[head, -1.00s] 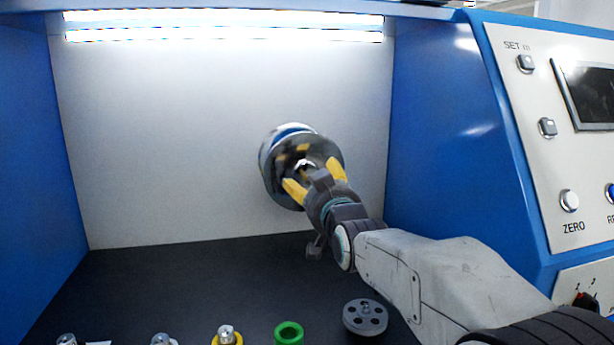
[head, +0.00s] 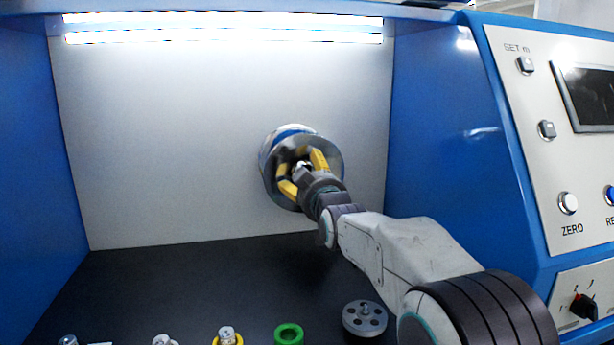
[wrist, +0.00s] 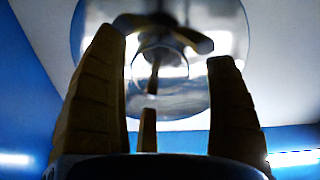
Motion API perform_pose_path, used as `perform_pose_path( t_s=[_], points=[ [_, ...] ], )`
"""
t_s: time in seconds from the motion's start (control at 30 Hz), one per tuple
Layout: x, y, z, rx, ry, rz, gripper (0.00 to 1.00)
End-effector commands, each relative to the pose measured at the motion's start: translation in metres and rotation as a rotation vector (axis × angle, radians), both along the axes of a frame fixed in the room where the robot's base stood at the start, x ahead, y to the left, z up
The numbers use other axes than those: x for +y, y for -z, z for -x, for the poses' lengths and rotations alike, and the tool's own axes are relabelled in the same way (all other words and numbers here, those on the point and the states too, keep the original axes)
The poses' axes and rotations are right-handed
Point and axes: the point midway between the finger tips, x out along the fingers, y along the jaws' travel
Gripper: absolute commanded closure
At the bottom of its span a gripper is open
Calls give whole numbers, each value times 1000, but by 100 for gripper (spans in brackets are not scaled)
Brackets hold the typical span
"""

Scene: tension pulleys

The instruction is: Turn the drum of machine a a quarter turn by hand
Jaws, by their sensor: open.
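The drum (head: 330,152) is a shiny metal disc on the pale back wall of the blue machine, with a blue ring at its rear edge. In the wrist view the drum (wrist: 228,30) fills the upper middle, with a round hub at its centre. My gripper (head: 302,172) is in front of the drum's face, its yellow fingers spread around the hub area. In the wrist view my gripper (wrist: 170,75) is open, with a finger at left, one at right and a third between them. Whether the fingertips touch the drum I cannot tell.
A grey disc with holes (head: 365,318), a green ring (head: 289,334) and a yellow-based part (head: 227,337) stand on the dark floor. A control panel (head: 545,130) with buttons and a screen is at right. Blue side walls bound the bay.

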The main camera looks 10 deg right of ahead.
Motion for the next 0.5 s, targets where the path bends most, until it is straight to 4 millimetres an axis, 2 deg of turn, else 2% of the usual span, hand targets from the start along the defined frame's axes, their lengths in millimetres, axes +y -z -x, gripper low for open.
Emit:
perform_pose_path(
  t_s=[0.2,0.5],
  points=[
    [0,0,-10,-1,0,-1,21],
    [0,0,-11,0,0,-1,21]
  ],
)
